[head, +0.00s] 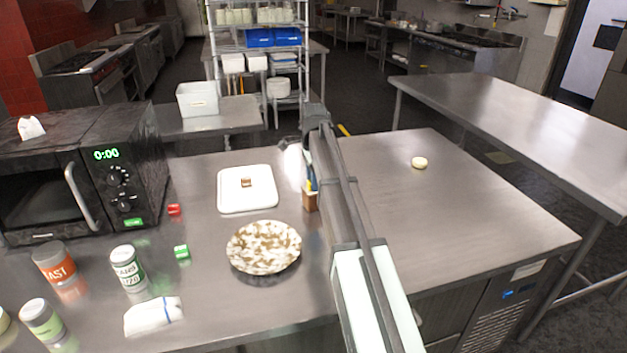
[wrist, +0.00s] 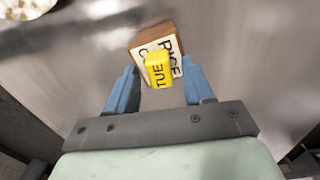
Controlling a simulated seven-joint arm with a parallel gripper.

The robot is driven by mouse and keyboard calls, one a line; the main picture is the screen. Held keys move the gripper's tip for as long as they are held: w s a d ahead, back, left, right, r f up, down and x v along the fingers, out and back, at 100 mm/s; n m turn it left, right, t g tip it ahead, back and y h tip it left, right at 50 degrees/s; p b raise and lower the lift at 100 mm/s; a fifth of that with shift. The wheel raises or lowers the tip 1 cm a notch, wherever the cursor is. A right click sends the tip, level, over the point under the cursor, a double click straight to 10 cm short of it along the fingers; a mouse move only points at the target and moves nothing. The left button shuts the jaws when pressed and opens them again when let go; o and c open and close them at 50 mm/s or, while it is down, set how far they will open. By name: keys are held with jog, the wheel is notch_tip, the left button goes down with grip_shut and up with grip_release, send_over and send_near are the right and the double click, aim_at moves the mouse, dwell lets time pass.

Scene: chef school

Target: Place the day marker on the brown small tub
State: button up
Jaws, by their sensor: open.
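The yellow day marker (wrist: 157,72), lettered "TUE", sits against the brown small tub (wrist: 145,42), over its pale lettered face. The marker lies between my gripper's blue fingers (wrist: 160,82), with gaps on both sides. My gripper is open. In the head view my gripper (head: 311,172) is low over the counter, right of the white board. The brown tub (head: 310,203) shows just below it, partly hidden by my arm. Whether the marker rests fully on the tub is hard to tell.
A speckled plate (head: 264,247) lies near the tub. A white board (head: 232,199) holds a small brown item. Red (head: 174,209) and green (head: 181,252) small blocks, cans, a white cloth (head: 153,315) and a microwave (head: 85,170) are left. The right counter is mostly clear.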

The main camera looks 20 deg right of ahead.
notch_tip(320, 180, up, 12)
jog(key=shift+f, duration=0.2)
